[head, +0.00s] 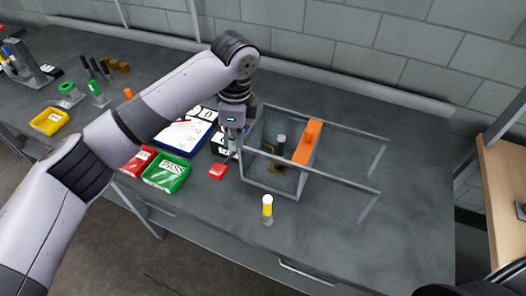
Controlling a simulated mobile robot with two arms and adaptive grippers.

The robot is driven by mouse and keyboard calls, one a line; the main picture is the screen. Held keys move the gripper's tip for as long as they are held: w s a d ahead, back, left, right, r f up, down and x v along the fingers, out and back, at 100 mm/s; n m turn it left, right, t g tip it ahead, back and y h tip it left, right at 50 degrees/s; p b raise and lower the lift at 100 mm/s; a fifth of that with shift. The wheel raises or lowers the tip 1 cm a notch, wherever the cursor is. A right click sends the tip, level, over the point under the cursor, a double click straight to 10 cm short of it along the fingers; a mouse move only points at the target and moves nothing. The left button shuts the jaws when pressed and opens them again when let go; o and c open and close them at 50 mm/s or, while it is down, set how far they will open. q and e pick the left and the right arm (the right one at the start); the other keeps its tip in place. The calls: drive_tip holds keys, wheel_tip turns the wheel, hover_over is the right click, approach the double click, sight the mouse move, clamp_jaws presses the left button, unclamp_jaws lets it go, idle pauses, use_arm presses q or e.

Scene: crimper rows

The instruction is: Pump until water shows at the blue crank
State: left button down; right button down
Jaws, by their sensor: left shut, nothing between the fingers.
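My left gripper (232,148) points down at the left end of a clear-walled frame box (268,188) on the grey bench. Its fingers look shut and empty; I cannot tell whether they touch the box. Inside the box stands a dark post with a grey top (281,150). I see no blue crank and no water, and cannot tell which part is a pump. My right gripper is not in view.
A green PASS bin (168,174), a red bin (137,160), a red block (218,171) and a blue-edged clipboard (180,135) lie left of the box. A yellow-topped vial (267,208) stands in front.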

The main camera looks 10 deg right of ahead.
use_arm(q)
drive_tip(key=s+d+f+n+t+h+b, duration=0.2)
drive_tip(key=s+d+f+n+h, duration=0.25)
drive_tip(key=s+d+h, duration=0.5)
drive_tip(key=w+a+r+n+t+b, duration=0.1)
drive_tip(key=a+n+t, duration=0.8)
drive_tip(key=a, duration=1.2)
drive_tip(key=shift+r+t+h, duration=0.35)
drive_tip(key=shift+r+t, duration=0.05)
drive_tip(key=shift+r, duration=0.25)
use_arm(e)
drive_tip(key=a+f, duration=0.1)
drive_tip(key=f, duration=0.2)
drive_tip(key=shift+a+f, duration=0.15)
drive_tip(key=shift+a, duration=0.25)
use_arm(q)
drive_tip(key=shift+w+d+n, duration=0.1)
drive_tip(key=shift+n, duration=0.15)
